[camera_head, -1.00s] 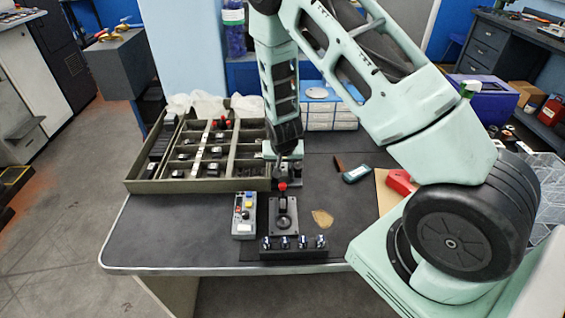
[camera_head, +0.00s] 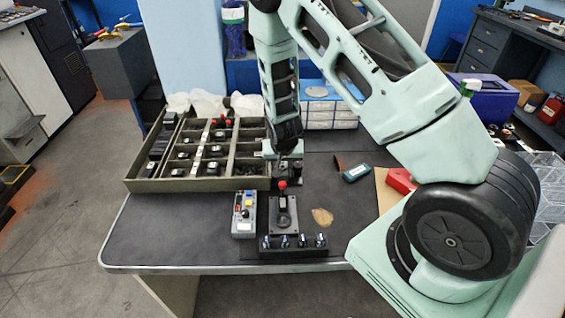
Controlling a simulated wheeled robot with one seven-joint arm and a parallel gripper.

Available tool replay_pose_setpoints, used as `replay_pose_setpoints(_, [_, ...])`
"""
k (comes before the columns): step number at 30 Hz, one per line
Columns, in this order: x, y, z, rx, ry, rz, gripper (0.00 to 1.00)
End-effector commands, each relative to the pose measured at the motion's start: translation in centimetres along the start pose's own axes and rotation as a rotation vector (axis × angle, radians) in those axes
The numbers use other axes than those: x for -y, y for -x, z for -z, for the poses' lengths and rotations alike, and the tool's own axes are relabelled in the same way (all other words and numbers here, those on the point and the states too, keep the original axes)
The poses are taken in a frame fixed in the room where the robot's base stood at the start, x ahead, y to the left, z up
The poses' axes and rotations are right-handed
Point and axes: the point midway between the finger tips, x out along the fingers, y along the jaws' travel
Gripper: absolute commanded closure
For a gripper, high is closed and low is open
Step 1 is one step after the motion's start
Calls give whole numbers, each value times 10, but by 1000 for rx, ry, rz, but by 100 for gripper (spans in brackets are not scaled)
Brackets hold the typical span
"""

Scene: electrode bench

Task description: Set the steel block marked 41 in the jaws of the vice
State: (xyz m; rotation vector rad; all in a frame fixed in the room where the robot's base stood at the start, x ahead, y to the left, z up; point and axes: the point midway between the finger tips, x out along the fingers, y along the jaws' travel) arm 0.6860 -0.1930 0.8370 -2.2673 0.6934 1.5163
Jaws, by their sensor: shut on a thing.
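My gripper (camera_head: 284,160) points down over the bench, just right of the compartment tray and behind a small dark fixture with a red knob (camera_head: 282,185). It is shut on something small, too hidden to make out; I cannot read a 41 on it. A small greyish form (camera_head: 294,174) shows right under the gripper; I cannot tell whether it is the vice. The fixture has a dark upright part and a dark base plate (camera_head: 285,222) with a round mark. Several small dark and metal blocks (camera_head: 213,169) sit in the tray; their markings are too small to read.
The compartment tray (camera_head: 203,184) fills the bench's back left. A grey button box (camera_head: 244,214) and a black bar with several knobs (camera_head: 293,246) stand in front. A teal-edged device (camera_head: 356,173) and a red thing (camera_head: 400,181) lie right. The front-left bench top (camera_head: 165,235) is clear.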

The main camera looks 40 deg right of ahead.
Motion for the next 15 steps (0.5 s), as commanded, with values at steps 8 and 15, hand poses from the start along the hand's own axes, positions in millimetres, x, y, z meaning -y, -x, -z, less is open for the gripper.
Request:
replay_pose_setpoints(8, [0, -1, 0, -2, 0, 1, 100])
replay_pose_setpoints(15, [0, -5, -1, -2, -1, 1, 100])
